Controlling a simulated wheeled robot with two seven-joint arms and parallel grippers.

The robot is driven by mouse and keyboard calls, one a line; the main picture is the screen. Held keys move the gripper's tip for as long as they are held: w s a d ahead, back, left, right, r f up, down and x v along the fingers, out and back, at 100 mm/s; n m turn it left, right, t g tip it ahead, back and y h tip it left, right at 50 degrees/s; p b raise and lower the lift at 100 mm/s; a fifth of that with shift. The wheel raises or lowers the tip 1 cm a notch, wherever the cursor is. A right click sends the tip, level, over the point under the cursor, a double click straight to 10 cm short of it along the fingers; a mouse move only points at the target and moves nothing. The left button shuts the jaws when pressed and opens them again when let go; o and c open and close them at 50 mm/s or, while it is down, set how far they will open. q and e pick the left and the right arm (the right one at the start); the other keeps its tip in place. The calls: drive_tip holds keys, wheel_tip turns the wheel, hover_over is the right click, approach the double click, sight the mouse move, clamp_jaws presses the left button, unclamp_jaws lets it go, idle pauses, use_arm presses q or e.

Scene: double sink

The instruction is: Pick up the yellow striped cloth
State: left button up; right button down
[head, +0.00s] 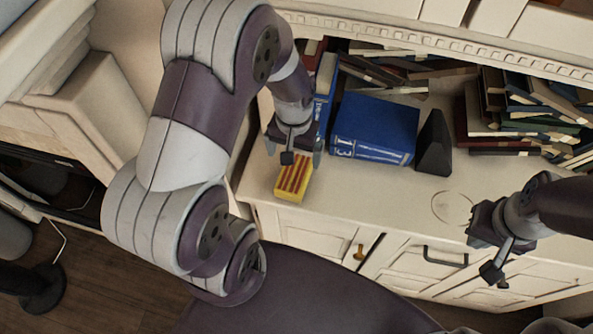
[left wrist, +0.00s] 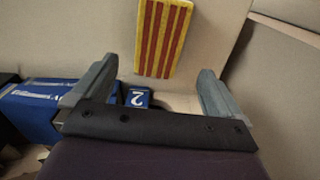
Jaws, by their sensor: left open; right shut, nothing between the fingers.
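The yellow striped cloth (head: 293,180) lies near the left end of the cream cabinet top, close to its front edge. It has red stripes and looks like a thick folded block. My right gripper (head: 482,250) is shut and empty over the cabinet's front right, away from the cloth.
A large blue book (head: 374,128) lies right of my left gripper, with a black wedge-shaped object (head: 434,145) beside it. Several books are stacked along the back and right. The cabinet top (head: 375,193) is clear right of the cloth. Drawers with handles (head: 445,258) are below.

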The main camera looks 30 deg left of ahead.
sight(295, 170)
use_arm(q)
drive_tip(key=f, duration=0.7)
drive_tip(key=shift+s+d+f, duration=0.1)
drive_tip(key=shift+d+f, duration=0.1)
drive_tip(key=shift+f, duration=0.05)
drive_tip(key=c, duration=1)
